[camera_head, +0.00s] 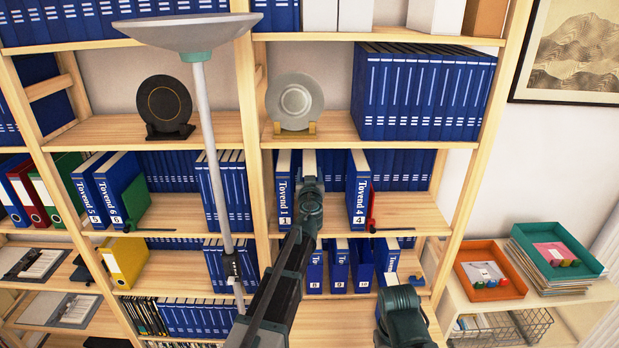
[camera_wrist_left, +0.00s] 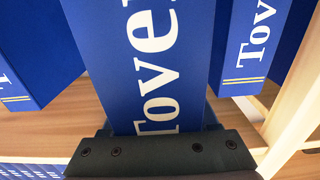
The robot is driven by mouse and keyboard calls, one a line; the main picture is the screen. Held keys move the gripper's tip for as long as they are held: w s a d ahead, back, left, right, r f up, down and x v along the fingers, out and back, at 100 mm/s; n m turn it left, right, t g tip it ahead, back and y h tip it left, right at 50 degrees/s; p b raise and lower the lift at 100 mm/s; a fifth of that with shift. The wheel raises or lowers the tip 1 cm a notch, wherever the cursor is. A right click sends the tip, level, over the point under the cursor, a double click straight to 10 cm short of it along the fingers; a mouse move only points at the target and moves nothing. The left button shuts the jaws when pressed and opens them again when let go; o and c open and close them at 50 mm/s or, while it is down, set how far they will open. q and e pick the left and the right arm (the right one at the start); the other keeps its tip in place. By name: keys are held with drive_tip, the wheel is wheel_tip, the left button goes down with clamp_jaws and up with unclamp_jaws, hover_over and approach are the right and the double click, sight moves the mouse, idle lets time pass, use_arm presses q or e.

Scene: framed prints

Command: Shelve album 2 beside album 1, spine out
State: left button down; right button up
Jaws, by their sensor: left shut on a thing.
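Album 1 (camera_head: 284,195), a blue binder marked "Tovend 1", stands spine out on the middle shelf against the wooden upright. Album 4 (camera_head: 358,195) stands to the right, past a gap. My left gripper (camera_head: 310,186) is between them, shut on a blue album, album 2 by its place; its pale top (camera_head: 309,160) shows beyond the gripper. In the left wrist view this album's spine (camera_wrist_left: 150,55) faces the camera, its number hidden by the jaws. Blue spines show on both sides, apart from it. My right gripper's fingers do not show.
A red and dark bookend (camera_head: 372,212) stands right of album 4. Several blue albums (camera_head: 338,268) fill the shelf below. The wooden upright (camera_head: 253,130) is close on the left. A tall pole lamp (camera_head: 210,130) stands in front of the shelves. Free shelf board (camera_head: 408,212) lies at the right.

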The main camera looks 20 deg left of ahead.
use_arm(q)
drive_tip(key=f+b+x, duration=0.1)
drive_tip(key=x, duration=0.5)
drive_tip(key=shift+w+f, duration=0.25)
idle(0.4)
drive_tip(key=shift+b, duration=0.3)
drive_tip(key=shift+c, duration=0.4)
unclamp_jaws()
drive_tip(key=v, duration=1.3)
drive_tip(key=shift+s, duration=0.4)
